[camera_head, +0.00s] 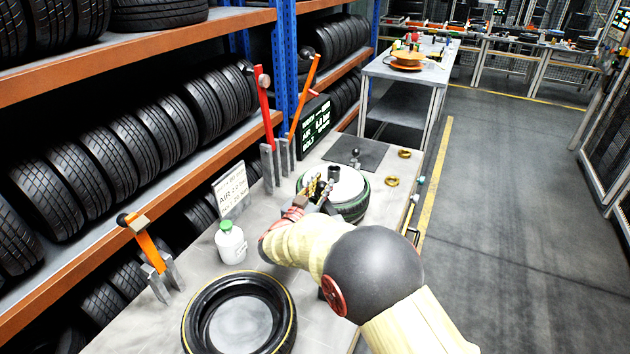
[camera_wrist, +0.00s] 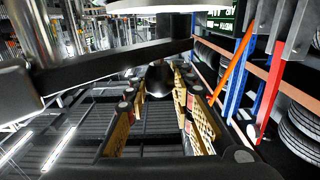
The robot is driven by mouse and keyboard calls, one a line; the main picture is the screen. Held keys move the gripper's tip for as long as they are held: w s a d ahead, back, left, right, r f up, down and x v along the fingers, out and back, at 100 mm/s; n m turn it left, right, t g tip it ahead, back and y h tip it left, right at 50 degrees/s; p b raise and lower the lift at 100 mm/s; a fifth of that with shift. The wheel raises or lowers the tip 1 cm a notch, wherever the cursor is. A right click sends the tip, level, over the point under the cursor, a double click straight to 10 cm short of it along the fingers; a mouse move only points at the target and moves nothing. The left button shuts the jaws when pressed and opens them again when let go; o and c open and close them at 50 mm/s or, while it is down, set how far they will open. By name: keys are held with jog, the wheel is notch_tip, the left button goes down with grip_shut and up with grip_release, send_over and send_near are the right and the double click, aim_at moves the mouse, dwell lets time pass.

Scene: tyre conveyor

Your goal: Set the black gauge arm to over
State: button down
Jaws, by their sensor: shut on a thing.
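My gripper (camera_head: 318,187) is over the near side of a tyre with a white disc (camera_head: 347,186) on the bench. In the wrist view, its gold-padded fingers (camera_wrist: 160,105) stand either side of a black knob (camera_wrist: 159,80) at the black gauge arm (camera_wrist: 110,65), and they are shut on it. The dark bar of the arm runs across the upper left of that view. In the head view a short black post (camera_head: 334,172) shows just beyond the fingertips; my gripper hides much around it. I cannot read any gauge mark.
Red (camera_head: 264,115) and orange (camera_head: 303,95) levers stand behind, with a dark display (camera_head: 314,122). A white bottle (camera_head: 230,243), a sign card (camera_head: 232,190) and a loose tyre (camera_head: 193,325) are nearer. A dark mat (camera_head: 368,149) and brass rings (camera_head: 392,181) lie beyond. The right-hand floor is clear.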

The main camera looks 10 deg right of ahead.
jog(key=d+m+g+h+p, duration=0.1)
jog(key=m+g+h, duration=0.1)
jog(key=h, duration=0.1)
jog(key=shift+w+d+r+p, duration=0.15)
jog(key=shift+w+d+p, duration=0.05)
jog(key=shift+d+p, duration=0.2)
jog(key=shift+s+d+m+g+h+p, duration=0.1)
jog(key=shift+d+m+g+h+p, duration=0.2)
jog(key=shift+d+m+g+h, duration=0.35)
jog(key=shift+d+m+g+h+p, duration=0.4)
jog(key=shift+m+g, duration=0.25)
jog(key=shift+g, duration=0.2)
jog(key=c, duration=1.6)
grip_release()
jog(key=shift+o, duration=0.2)
jog(key=v, duration=1.2)
